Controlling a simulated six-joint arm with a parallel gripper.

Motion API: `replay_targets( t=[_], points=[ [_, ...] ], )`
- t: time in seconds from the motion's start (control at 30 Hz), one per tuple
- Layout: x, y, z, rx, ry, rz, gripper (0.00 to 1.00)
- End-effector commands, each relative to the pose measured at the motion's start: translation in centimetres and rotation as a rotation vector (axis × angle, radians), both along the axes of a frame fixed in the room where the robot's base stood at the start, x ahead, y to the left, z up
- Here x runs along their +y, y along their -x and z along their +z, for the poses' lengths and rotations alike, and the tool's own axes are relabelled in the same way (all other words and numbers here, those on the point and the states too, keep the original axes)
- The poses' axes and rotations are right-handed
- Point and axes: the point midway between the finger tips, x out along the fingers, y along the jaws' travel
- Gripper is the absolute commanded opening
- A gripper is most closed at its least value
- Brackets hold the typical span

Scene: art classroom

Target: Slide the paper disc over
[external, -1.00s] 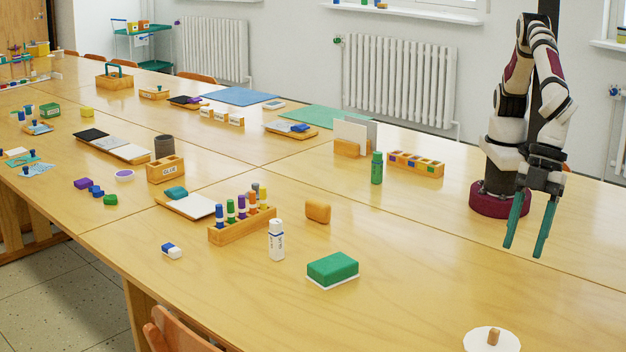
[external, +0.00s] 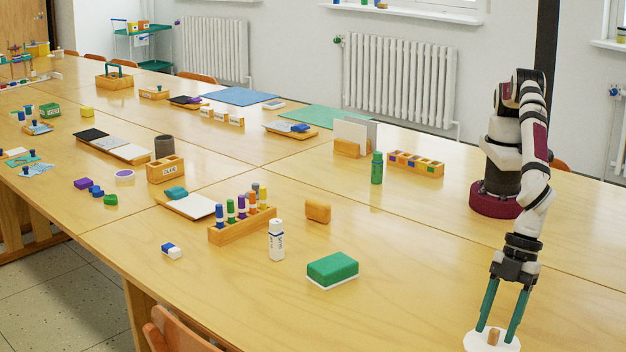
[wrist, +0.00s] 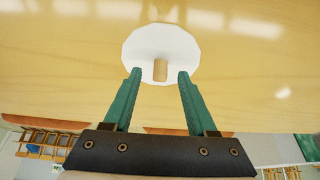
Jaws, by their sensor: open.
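The white paper disc (external: 478,342) lies at the bottom right of the external view, cut off by the lower edge of the picture. A short wooden peg (external: 493,337) stands up on it. My gripper (external: 496,335) has two green fingers and is open just over the disc. In the wrist view the whole disc (wrist: 145,45) shows, with the wooden peg (wrist: 160,70) near its edge closest to me. The gripper's fingertips (wrist: 160,72) stand apart on either side of the peg. I cannot tell whether the fingertips touch the disc.
A green sponge-like block (external: 332,270) lies left of the disc, with a white glue bottle (external: 276,241) and a wooden block (external: 318,211) beyond it. A rack of coloured markers (external: 242,225) stands farther left. The table between the disc and the green block is clear.

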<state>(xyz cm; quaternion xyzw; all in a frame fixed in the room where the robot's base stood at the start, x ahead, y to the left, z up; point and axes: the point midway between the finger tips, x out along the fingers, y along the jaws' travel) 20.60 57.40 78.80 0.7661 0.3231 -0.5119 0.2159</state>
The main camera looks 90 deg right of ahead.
Motion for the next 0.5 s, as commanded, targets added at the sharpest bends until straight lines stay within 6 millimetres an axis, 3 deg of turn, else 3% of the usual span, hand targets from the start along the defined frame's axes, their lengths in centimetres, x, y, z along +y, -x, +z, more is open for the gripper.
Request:
replay_targets(
  t=[0.27, 0.5],
  points=[
    [0.04, -0.05, -0.13, 0.000, 0.000, 0.000, 0.57],
    [0.04, -0.03, -0.12, 0.000, 0.000, 0.000, 0.18]
  ],
)
